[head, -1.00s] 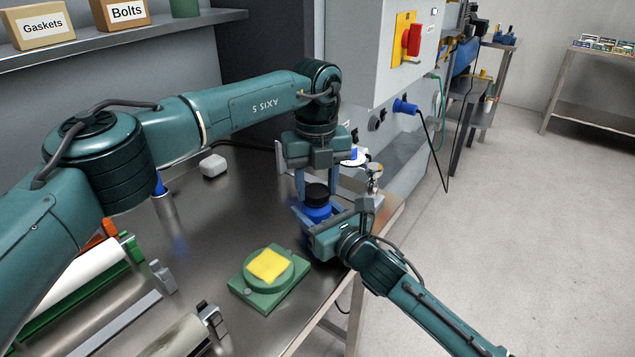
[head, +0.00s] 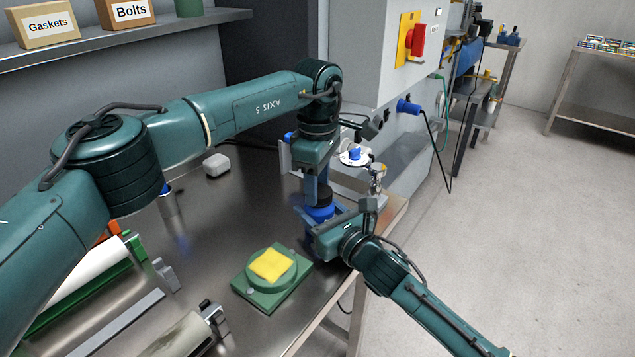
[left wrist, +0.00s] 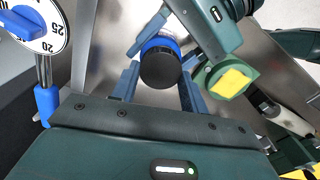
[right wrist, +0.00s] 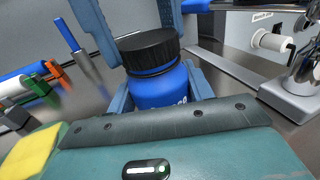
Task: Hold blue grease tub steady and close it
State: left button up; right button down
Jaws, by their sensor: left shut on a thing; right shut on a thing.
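The blue grease tub (right wrist: 160,90) stands upright on the steel table with its black lid (right wrist: 148,48) on top. My right gripper (head: 318,222) is shut on the tub's body from the side, and its fingers flank the tub in the right wrist view. My left gripper (head: 316,200) comes down from above with its fingers on either side of the lid (left wrist: 160,70). In the head view the left gripper hides the lid and the right gripper hides much of the tub. Whether the lid is fully seated I cannot tell.
A green block with a yellow cloth (head: 271,265) lies in front of the tub. A white dial with a blue knob (head: 354,155) stands close behind it. Rollers (head: 85,270) lie at the left, and a grey block (head: 216,165) sits farther back. The table's right edge is near.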

pick_arm(q)
jog(key=m, duration=0.8)
jog(key=shift+w+d+m, duration=0.1)
jog(key=shift+m, duration=0.2)
jog(key=m, duration=1)
jog(key=shift+d, duration=0.15)
jog(key=o, duration=1.1)
notch_tip(320, 180, up, 12)
